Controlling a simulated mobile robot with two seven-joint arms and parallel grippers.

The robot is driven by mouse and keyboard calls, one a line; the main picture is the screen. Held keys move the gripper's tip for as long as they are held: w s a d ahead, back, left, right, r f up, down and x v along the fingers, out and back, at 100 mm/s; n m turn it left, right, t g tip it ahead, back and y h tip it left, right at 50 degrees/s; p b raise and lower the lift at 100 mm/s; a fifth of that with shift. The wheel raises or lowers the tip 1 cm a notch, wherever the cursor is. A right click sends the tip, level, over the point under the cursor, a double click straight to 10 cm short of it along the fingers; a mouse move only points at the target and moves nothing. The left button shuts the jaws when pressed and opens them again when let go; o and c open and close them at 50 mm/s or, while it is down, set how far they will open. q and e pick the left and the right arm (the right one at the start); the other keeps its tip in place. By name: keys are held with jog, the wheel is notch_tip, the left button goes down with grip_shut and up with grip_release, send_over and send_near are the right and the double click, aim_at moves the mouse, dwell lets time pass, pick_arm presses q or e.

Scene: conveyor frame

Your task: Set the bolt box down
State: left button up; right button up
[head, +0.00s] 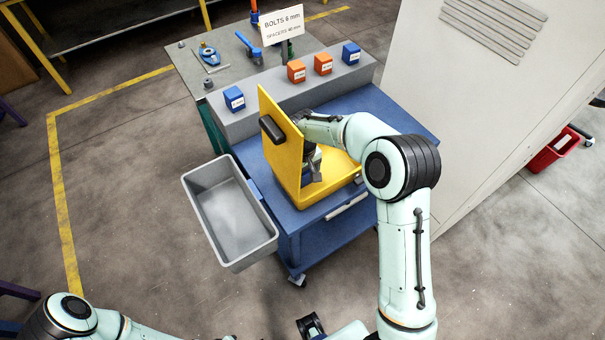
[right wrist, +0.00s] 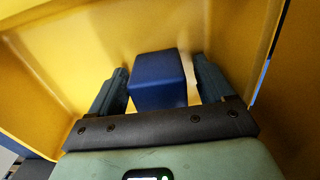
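A blue box (right wrist: 158,82) sits between the two fingers of my right gripper (right wrist: 162,88) in the right wrist view. The fingers lie close along both its sides, and a pale label strip shows at its right edge. In the head view my right gripper (head: 313,163) is inside the yellow open-fronted holder (head: 284,150), behind its upright wall; the box there is largely hidden. I cannot tell whether the box touches the holder's floor. My left arm enters at the bottom left, and its gripper is not clearly in view.
The yellow holder stands on a blue cart (head: 310,220). A grey shelf (head: 270,98) carries a blue box (head: 234,98), two orange boxes (head: 296,70) and another blue box (head: 351,53). An empty grey bin (head: 228,212) hangs at the left. A pale cabinet (head: 480,110) is at the right.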

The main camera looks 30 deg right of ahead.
notch_tip(320, 180, up, 12)
jog(key=shift+r+p, duration=0.15)
jog(key=shift+p, duration=0.5)
dwell(0.4)
